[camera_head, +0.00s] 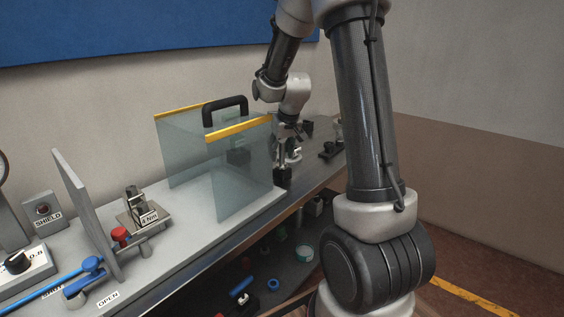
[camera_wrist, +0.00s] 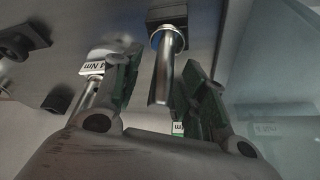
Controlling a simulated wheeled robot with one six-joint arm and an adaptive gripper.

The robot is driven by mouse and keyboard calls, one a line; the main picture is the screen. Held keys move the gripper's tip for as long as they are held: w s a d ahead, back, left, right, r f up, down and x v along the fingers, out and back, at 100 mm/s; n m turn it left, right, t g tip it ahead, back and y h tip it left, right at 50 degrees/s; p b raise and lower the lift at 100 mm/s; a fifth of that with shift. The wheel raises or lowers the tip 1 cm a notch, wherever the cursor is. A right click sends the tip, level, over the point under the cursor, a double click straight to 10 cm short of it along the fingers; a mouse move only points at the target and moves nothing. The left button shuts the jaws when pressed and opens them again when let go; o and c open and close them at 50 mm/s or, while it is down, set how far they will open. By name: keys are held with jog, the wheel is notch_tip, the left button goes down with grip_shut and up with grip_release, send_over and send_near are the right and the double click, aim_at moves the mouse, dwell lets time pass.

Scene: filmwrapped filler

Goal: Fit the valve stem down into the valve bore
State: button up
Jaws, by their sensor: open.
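A slim metal stem (camera_wrist: 163,72) with a round collar rises from a black block (camera_wrist: 166,10) in the wrist view. I take it to be the valve stem. In the head view the upright metal post (camera_head: 283,156) on a black block (camera_head: 282,174) appears to be the same thing, near the bench's front edge. My gripper (camera_head: 291,132) is above it, partly hiding it. In the wrist view my gripper (camera_wrist: 160,62) is open, its fingers on either side of the stem, with gaps visible. I cannot make out the valve bore for certain.
A clear shield (camera_head: 244,172) with yellow edges and a black handle stands left of my gripper. A metal fixture (camera_head: 137,207) labelled 4 Nm, a grey upright plate (camera_head: 87,214) and a blue lever (camera_head: 55,285) lie farther left. Dark parts sit behind, on the right.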

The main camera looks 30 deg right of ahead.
jog(key=shift+w+f, duration=0.3)
jog(key=shift+f, duration=0.35)
grip_shut()
jog(key=shift+r, duration=0.15)
